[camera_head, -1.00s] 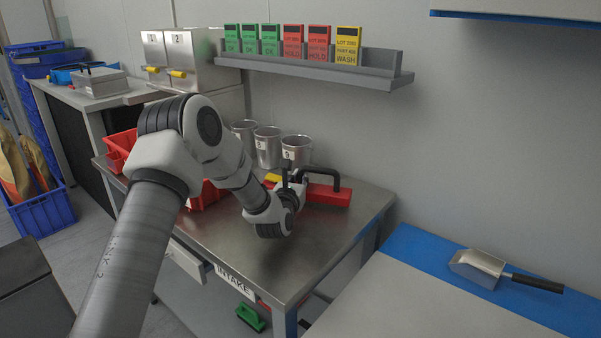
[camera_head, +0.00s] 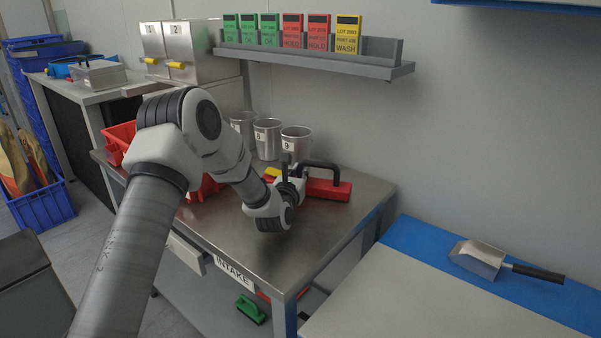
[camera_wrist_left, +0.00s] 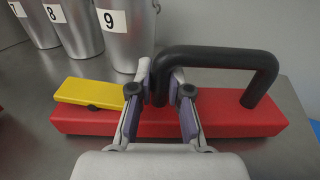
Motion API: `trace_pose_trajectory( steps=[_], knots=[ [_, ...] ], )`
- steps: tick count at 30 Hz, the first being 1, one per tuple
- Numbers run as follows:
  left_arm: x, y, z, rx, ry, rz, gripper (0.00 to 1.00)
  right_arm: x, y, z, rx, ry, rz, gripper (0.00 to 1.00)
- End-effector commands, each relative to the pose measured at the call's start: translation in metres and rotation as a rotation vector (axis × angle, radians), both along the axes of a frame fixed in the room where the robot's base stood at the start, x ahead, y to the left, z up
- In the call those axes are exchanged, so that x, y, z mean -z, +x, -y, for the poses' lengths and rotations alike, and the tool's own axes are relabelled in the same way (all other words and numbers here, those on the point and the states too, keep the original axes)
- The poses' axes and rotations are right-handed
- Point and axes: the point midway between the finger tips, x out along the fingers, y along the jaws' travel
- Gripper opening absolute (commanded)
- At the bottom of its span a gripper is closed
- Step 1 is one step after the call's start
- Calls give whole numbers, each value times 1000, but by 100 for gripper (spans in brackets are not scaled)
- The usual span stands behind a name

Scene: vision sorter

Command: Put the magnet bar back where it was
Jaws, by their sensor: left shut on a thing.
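The magnet bar (camera_head: 328,189) is a red block with a black arched handle and a yellow lever at its left end. It lies on the steel table (camera_head: 262,262) in front of the numbered metal cups. My left gripper (camera_head: 290,178) is at the left part of the handle. In the left wrist view my left gripper (camera_wrist_left: 162,90) is shut on the handle's left upright, and the bar (camera_wrist_left: 240,112) stretches out to both sides. The yellow lever (camera_wrist_left: 88,92) is clear of the fingers. My right gripper is not in view.
Metal cups (camera_head: 267,138) stand behind the bar. Red bins (camera_head: 122,136) are at the table's left. A wall shelf (camera_head: 320,60) holds coloured lot cards. A scoop (camera_head: 480,257) lies on the blue-edged bench at right. The table's front right is clear.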

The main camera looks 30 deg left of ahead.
Motion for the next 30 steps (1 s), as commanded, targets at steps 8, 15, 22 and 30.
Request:
trace_pose_trajectory(
  steps=[8, 15, 22, 30],
  knots=[
    [2, 0, 0, 0, 1, 4, 24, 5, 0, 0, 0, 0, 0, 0],
    [3, 0, 0, 0, 1, 2, 46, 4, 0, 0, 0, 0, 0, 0],
    [4, -8, 3, 0, -1, -2, 46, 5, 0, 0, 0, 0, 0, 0],
    [3, -68, 23, 1, -3, -1, 46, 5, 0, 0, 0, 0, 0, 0]
  ],
)
